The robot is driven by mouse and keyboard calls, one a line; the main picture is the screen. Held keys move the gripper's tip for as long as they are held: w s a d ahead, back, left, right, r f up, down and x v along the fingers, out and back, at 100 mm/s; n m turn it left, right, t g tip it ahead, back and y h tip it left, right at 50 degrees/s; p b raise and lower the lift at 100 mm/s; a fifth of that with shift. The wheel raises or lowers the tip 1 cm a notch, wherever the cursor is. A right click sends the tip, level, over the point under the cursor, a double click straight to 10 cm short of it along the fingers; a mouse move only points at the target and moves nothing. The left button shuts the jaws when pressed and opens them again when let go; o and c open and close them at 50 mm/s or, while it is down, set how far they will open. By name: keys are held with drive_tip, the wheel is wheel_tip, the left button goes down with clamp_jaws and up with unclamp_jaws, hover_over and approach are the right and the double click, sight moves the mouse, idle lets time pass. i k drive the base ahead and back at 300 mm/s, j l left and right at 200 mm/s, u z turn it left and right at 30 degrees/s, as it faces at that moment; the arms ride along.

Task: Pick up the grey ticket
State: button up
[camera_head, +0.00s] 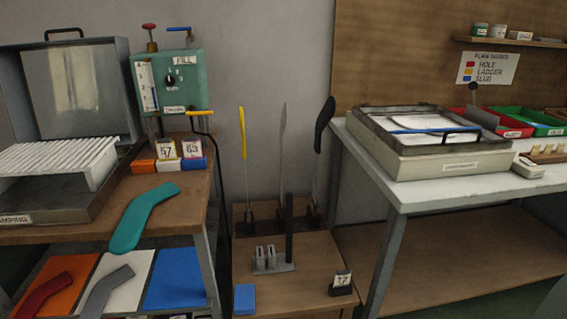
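No ticket is plainly grey at this size. A small pale ticket (343,279) with dark figures stands in a dark block (341,290) at the front right of the low wooden table. Two more numbered tickets stand on the left bench: a left one (167,149) over a white block and a right one (192,149) over a blue block. A grey stand (272,265) with two upright grey pieces is on the low table, left of the dark block. My gripper is not in view.
A blue block (244,299) lies at the low table's front left. The right bench (413,196) holds a lidded tray.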

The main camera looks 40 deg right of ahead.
sight(343, 278)
drive_tip(key=z, duration=1.45)
